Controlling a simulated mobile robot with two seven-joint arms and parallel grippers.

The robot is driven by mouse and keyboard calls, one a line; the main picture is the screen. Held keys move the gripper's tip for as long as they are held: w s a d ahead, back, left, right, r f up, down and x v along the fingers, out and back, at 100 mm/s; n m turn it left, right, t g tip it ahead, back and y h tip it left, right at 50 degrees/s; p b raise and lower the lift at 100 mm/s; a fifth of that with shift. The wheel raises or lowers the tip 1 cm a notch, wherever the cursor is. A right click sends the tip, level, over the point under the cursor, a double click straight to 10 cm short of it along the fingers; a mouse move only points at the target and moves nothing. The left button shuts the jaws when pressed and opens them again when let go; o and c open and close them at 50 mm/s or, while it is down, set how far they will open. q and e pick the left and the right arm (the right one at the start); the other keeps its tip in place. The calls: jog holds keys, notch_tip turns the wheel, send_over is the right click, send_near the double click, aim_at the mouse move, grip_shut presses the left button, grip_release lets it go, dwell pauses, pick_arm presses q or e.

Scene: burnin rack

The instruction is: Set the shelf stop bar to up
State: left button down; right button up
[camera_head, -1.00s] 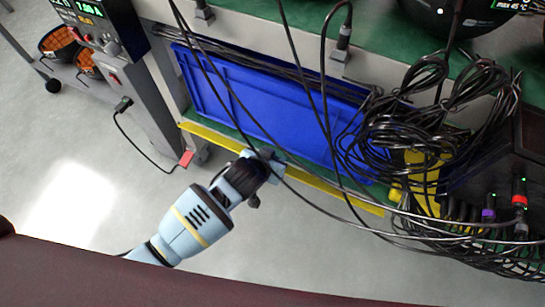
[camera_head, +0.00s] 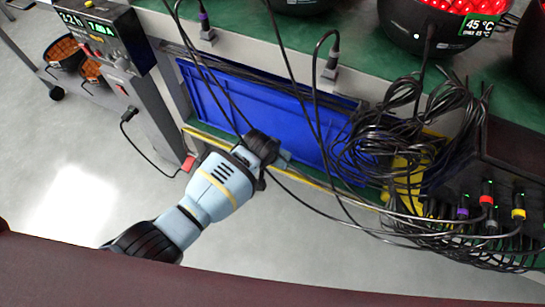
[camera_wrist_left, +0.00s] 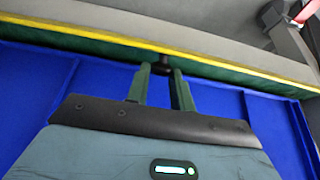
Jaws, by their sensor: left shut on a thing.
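The stop bar is a long yellow strip (camera_head: 209,138) along the front edge of the lower shelf, before a blue bin (camera_head: 245,107). In the left wrist view the yellow strip (camera_wrist_left: 100,36) crosses above my fingers, with a green surface beside it. My left gripper (camera_head: 282,159) is at the middle of the bar; its fingertips are largely hidden in the head view. In the left wrist view my left gripper (camera_wrist_left: 163,73) is shut on a small dark knob (camera_wrist_left: 165,60) at the bar. My right gripper is not in view.
Black cables hang across the shelf front, with a tangled bundle (camera_head: 400,140) at the right. A dark box with plugs (camera_head: 487,200) stands there too. A grey cabinet (camera_head: 145,115) is at the left. The floor in front is clear.

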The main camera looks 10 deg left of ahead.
pick_arm(q)
jog(key=shift+w+g, duration=0.35)
jog(key=shift+g, duration=0.25)
jog(key=shift+w+d+g+y, duration=0.1)
jog(key=shift+g+y, duration=0.2)
jog(key=shift+g, duration=0.1)
jog(key=c, duration=1.3)
grip_release()
jog(key=shift+r, duration=0.15)
jog(key=p+v, duration=0.3)
jog(key=v, duration=0.3)
jog(key=shift+r+p, duration=0.3)
jog(key=shift+p, duration=0.05)
jog(key=shift+s+r, duration=0.25)
jog(key=shift+r, duration=0.15)
